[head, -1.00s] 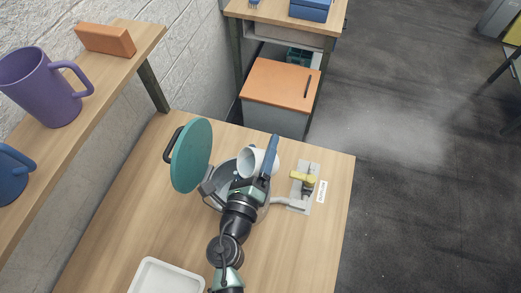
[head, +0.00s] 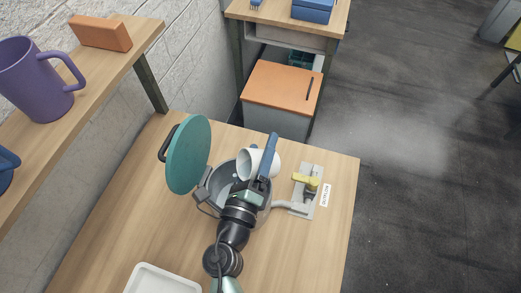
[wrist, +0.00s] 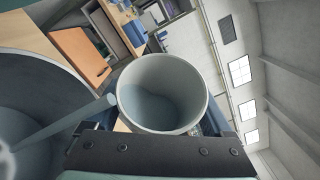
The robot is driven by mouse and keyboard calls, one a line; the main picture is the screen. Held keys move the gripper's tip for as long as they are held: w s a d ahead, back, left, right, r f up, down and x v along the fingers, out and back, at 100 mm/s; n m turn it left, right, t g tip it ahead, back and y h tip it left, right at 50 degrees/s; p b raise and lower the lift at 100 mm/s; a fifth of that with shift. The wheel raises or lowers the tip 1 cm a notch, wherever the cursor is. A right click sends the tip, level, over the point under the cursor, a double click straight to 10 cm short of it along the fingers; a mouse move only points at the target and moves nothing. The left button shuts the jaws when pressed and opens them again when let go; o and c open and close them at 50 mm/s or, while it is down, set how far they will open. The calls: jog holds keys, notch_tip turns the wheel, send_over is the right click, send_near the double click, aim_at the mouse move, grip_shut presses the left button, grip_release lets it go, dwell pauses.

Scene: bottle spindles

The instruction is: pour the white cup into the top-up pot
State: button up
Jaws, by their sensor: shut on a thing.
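The white cup (head: 246,166) is held tilted over the right side of the grey pot (head: 221,184). In the head view its mouth faces left. In the wrist view I look into the cup (wrist: 160,88); a blue-grey patch shows inside, and I cannot tell whether it is liquid or shade. My gripper (head: 262,172) is shut on the cup, with a blue finger beside it. The pot's green round lid (head: 188,154) stands open on the left. The pot (wrist: 22,62) also shows at the left of the wrist view. No stream is visible.
A grey plate with a yellow-handled valve (head: 306,181) joins the pot's right side by a pipe. A white tray (head: 162,280) lies at the front. A shelf at left holds a purple mug (head: 36,80) and an orange block (head: 101,33).

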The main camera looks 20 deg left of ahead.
aim_at(245, 151)
jog(key=shift+s+a+f+n+t+b, duration=0.15)
jog(key=shift+n+b, duration=0.15)
jog(key=shift+b, duration=0.35)
jog(key=shift+w+n+t+b, duration=0.15)
jog(key=shift+n+b, duration=0.15)
jog(key=shift+b, duration=0.35)
jog(key=shift+s+a+f+n+t+y+b, duration=0.15)
jog(key=shift+a+n+t+y+b, duration=0.15)
jog(key=shift+n+b, duration=0.6)
jog(key=shift+s+a+f+n+t+y+b, duration=0.2)
jog(key=shift+n+t+b, duration=0.25)
jog(key=shift+b, duration=0.9)
jog(key=shift+s+a+f+n+t+y+b, duration=0.1)
jog(key=shift+n+t+y+b, duration=0.25)
jog(key=shift+n+b, duration=0.55)
jog(key=shift+s+a+r+n+t+y+b, duration=0.15)
jog(key=shift+a+r+n+t+y+b, duration=0.2)
jog(key=shift+n+b, duration=0.45)
jog(key=shift+s+a+r+n+t+y+b, duration=0.15)
jog(key=shift+n+y+b, duration=0.25)
jog(key=shift+n+b, duration=0.4)
jog(key=shift+s+a+r+n+t+y+b, duration=0.1)
jog(key=shift+s+a+n+t+y+b, duration=0.2)
jog(key=shift+n+b, duration=0.5)
jog(key=shift+w+d, duration=0.1)
notch_tip(245, 151, up, 6)
jog(key=p, duration=0.6)
jog(key=shift+r, duration=0.1)
